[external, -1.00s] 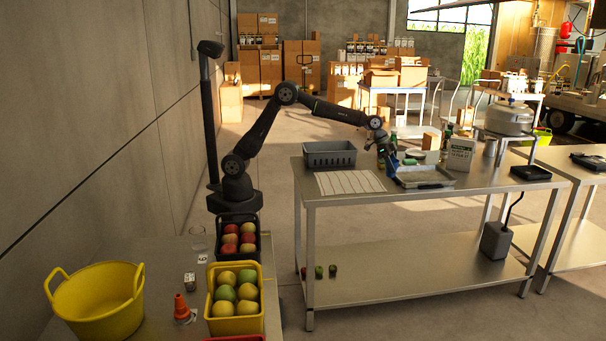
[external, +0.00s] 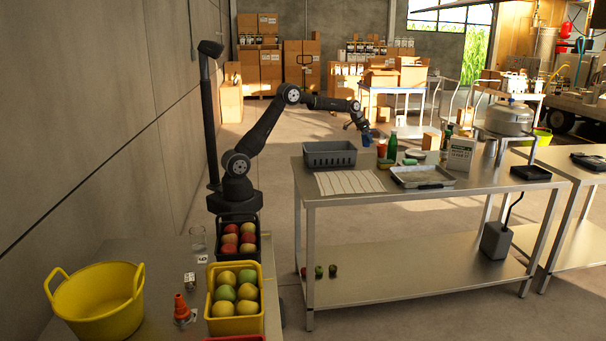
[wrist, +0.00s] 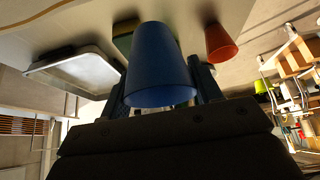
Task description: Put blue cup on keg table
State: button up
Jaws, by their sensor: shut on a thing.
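The blue cup (wrist: 160,65) fills the middle of the wrist view, between my gripper's fingers (wrist: 165,95). In the external view my gripper (external: 360,124) is shut on the blue cup (external: 366,139), holding it at the back edge of the steel table (external: 400,208). The cup appears raised off the tabletop.
An orange-red cup (wrist: 222,43) is beside the held cup. A grey crate (external: 330,155) and striped sheet (external: 348,183) lie left.

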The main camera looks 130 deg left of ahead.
jog(key=s+a+f, duration=0.2)
jog(key=a, duration=0.1)
jog(key=s+a+f, duration=0.2)
jog(key=s+a, duration=0.1)
jog(key=s+a+f, duration=0.3)
jog(key=shift+a, duration=0.25)
jog(key=shift+f, duration=2)
jog(key=shift+f, duration=0.1)
jog(key=o, duration=0.5)
jog(key=shift+f, duration=0.1)
jog(key=o, duration=0.4)
jog(key=shift+o, duration=0.2)
jog(key=shift+s+d+r, duration=0.1)
jog(key=shift+s+r, duration=0.05)
jog(key=shift+r, duration=0.3)
jog(key=v, duration=1.1)
jog(key=shift+r, duration=0.15)
